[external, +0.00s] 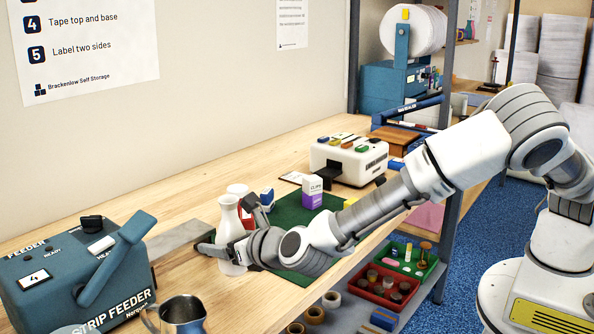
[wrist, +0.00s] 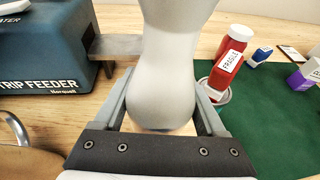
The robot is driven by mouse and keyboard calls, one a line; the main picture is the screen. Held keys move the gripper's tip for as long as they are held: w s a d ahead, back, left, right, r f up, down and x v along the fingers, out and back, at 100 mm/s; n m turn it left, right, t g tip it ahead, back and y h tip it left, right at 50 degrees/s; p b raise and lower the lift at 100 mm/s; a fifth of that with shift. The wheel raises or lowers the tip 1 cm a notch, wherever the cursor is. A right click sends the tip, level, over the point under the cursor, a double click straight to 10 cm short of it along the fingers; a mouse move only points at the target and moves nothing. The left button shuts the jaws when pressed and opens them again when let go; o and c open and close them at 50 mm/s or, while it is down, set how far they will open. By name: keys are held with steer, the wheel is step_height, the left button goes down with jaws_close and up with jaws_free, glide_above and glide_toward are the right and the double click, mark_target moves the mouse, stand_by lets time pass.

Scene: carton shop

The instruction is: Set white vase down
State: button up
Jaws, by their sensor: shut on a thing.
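The white vase (external: 229,230) stands upright between the fingers of my gripper (external: 228,246), at the left part of the workbench. In the wrist view the vase (wrist: 168,75) fills the middle, its narrow neck running out of the top of the picture. My gripper (wrist: 165,112) is shut on its rounded body, one finger on each side. The vase's base (wrist: 162,131) is partly hidden behind the gripper's dark front edge. I cannot tell whether the base touches the wooden bench top (external: 180,208) or hangs just above it.
A blue strip feeder (external: 75,270) and a metal jug (external: 182,314) stand left and in front. A red bottle labelled FRAGILE (wrist: 229,60) stands close on the right, by a green mat (wrist: 270,120). A purple-and-white carton (external: 312,192) and a cream machine (external: 348,158) are further back.

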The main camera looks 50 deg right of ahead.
mark_target(241, 270)
step_height(241, 270, up, 4)
steer(key=w+m+h, duration=0.1)
steer(key=w, duration=0.1)
steer(key=f, duration=0.6)
steer(key=f+p, duration=0.1)
steer(key=f, duration=0.3)
steer(key=shift+d, duration=0.3)
steer(key=o, duration=1.5)
steer(key=shift+o, duration=0.2)
steer(key=v, duration=1.2)
steer(key=shift+a+b, duration=0.15)
steer(key=shift+b, duration=0.25)
